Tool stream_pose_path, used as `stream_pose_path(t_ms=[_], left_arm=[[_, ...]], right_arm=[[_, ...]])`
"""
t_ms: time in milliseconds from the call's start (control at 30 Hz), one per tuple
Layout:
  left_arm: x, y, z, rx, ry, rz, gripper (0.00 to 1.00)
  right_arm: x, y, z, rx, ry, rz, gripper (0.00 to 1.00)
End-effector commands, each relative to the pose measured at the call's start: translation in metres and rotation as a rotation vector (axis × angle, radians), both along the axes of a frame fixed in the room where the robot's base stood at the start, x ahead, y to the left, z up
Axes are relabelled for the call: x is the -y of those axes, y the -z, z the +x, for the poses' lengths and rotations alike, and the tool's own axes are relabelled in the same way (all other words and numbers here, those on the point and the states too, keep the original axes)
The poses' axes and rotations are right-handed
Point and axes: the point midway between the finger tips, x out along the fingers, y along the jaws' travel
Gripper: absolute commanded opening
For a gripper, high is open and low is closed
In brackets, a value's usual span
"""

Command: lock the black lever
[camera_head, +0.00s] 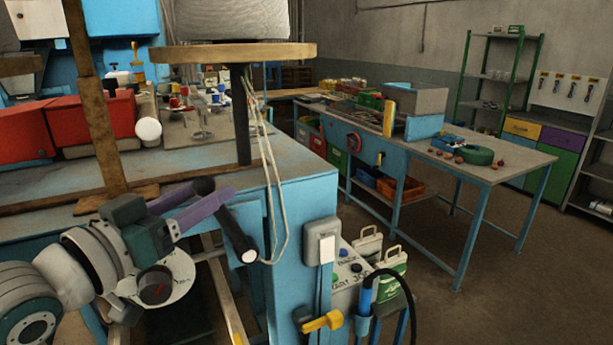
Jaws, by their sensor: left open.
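My left gripper (208,190) reaches in from the lower left beside the near blue bench, its two purple fingers spread apart. The black lever (236,236) is a dark rod with a pale end cap, slanting down to the right at the fingertips. A black rounded part (204,186) shows at the upper fingertip and looks like part of the same lever. The lower finger crosses in front of the lever and hides its middle. I cannot tell whether the fingers touch it. My right gripper is not in view.
The blue bench (290,170) carries a wooden post (95,120) and a round wooden top (235,54) on a dark column. Pale cords (268,170) hang close right of the lever. A yellow handle (322,321) sits lower right. Floor is clear beyond.

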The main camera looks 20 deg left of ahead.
Motion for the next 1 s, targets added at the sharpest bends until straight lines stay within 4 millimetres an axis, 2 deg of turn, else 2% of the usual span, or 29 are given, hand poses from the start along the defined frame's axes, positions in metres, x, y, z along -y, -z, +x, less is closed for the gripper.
stream_pose_path(t_ms=[133, 467, 1000], left_arm=[[0.0011, -0.0008, 0.0108, 0.001, 0.000, 0.000, 0.61], [0.0017, 0.0001, 0.0131, 0.000, 0.001, 0.000, 0.61], [0.0019, 0.0001, 0.0129, 0.000, 0.001, 0.000, 0.00]], right_arm=[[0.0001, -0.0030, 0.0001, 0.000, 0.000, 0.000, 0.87], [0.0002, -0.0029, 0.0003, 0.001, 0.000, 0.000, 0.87], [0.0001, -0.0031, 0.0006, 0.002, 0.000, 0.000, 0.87]])
